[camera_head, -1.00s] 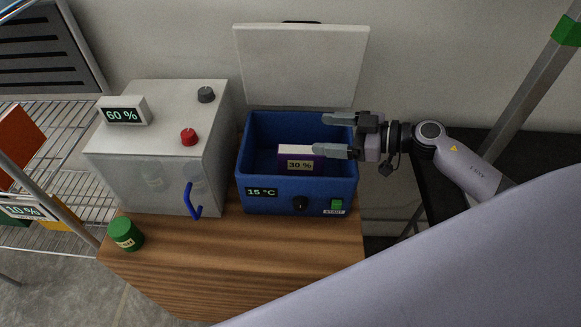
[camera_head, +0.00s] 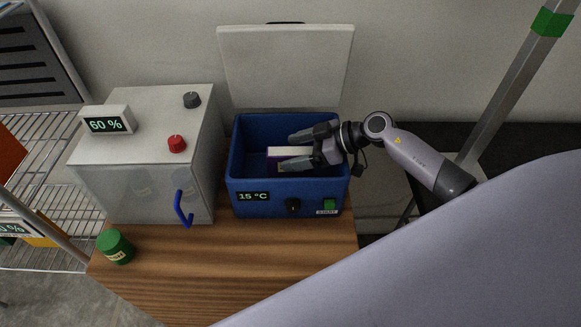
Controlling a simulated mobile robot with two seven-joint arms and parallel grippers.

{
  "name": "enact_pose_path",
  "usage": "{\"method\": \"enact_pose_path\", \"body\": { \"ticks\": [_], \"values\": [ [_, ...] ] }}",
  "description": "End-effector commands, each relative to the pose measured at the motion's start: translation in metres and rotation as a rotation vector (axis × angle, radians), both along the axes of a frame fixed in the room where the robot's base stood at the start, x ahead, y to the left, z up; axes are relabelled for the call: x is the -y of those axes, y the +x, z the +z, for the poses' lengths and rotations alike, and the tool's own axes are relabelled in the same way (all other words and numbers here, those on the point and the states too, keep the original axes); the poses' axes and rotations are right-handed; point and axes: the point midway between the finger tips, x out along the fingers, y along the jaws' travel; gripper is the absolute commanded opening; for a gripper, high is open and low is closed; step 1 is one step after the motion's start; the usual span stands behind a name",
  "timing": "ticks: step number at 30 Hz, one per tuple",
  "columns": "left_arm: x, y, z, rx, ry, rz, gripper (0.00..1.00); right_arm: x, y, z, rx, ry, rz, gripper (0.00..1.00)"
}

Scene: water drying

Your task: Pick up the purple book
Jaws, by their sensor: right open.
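The purple book (camera_head: 273,163) stands inside the blue box (camera_head: 247,184), with its white page edge (camera_head: 289,151) facing up. My right gripper (camera_head: 292,150) reaches into the box from the right. Its two fingers are open, one toward the back of the book and one over its front right part. The front finger hides part of the book and its label. I cannot tell whether the fingers touch the book. My left gripper is not in view.
The box's white lid (camera_head: 287,65) stands open at the back. A white cabinet (camera_head: 140,150) with a blue handle (camera_head: 182,208) is to the left. A green jar (camera_head: 115,246) stands on the wooden table (camera_head: 230,270), whose front is mostly clear. A wire shelf (camera_head: 45,150) is at far left.

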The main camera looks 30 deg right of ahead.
Motion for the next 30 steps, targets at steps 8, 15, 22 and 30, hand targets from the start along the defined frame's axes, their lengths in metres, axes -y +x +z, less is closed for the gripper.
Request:
{"method": "enact_pose_path", "body": {
  "ticks": [8, 15, 22, 30],
  "values": [
    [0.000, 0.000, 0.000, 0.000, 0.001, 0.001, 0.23, -0.001, 0.001, 0.000, 0.001, -0.001, 0.000, 0.65],
    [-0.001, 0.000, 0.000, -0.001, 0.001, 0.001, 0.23, -0.001, 0.001, -0.001, 0.001, -0.001, 0.000, 0.00],
    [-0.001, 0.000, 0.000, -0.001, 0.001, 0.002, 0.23, -0.001, 0.001, 0.000, 0.002, 0.000, 0.000, 0.00],
    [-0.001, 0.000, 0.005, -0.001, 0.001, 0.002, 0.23, 0.000, 0.001, 0.019, 0.005, -0.002, 0.001, 0.00]
  ]
}}
